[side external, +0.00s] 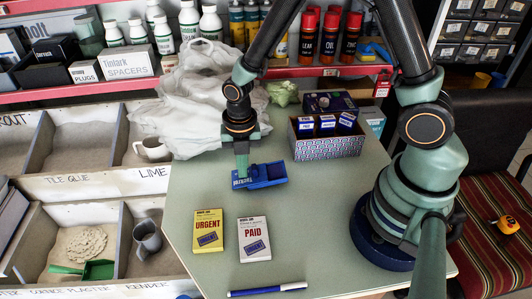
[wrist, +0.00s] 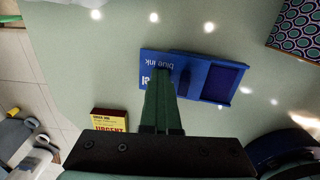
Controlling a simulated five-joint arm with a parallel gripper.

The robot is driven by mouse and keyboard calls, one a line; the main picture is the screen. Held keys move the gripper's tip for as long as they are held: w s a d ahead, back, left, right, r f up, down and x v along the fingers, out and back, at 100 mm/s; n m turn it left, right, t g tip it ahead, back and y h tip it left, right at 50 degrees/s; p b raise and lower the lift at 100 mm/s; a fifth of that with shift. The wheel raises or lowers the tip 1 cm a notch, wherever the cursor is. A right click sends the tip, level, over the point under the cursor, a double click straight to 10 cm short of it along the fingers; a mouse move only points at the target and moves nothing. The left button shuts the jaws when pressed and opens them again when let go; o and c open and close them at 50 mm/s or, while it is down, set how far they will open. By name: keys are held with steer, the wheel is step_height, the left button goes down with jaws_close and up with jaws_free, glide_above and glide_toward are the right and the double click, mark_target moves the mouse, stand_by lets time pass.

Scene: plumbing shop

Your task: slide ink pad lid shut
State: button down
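The blue ink pad (side external: 272,171) lies on the pale green table below my gripper. Its lid (wrist: 152,62), lettered "blue ink", sits to the left in the wrist view. The tray (wrist: 236,68) is to the right with its dark blue pad uncovered. Lid and tray overlap partly, so the pad is open. My gripper (side external: 242,176) points down at the lid's end; its fingers (wrist: 164,72) look closed together and cover part of the lid. Whether the tips touch the lid, I cannot tell.
A yellow "URGENT" box (side external: 208,232) and a white "PAID" box (side external: 254,240) lie in front of the pad. A blue marker (side external: 268,289) lies at the front edge. A patterned box of stamps (side external: 326,140) stands behind right, a crumpled plastic bag (side external: 190,110) behind left.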

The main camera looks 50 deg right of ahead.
mark_target(265, 173)
steer(key=shift+s+d+f, duration=0.2)
steer(key=shift+s+d, duration=0.2)
steer(key=shift+s, duration=0.15)
steer(key=shift+s+d+f, duration=0.2)
steer(key=shift+s+d, duration=0.15)
steer(key=shift+s, duration=0.15)
steer(key=shift+s+d, duration=0.2)
steer(key=shift+d, duration=0.05)
steer(key=shift+s+d, duration=0.85)
steer(key=shift+s, duration=0.05)
steer(key=shift+w+a, duration=0.15)
steer(key=shift+w, duration=0.05)
steer(key=shift+w+a+r, duration=0.1)
steer(key=shift+r, duration=3.55)
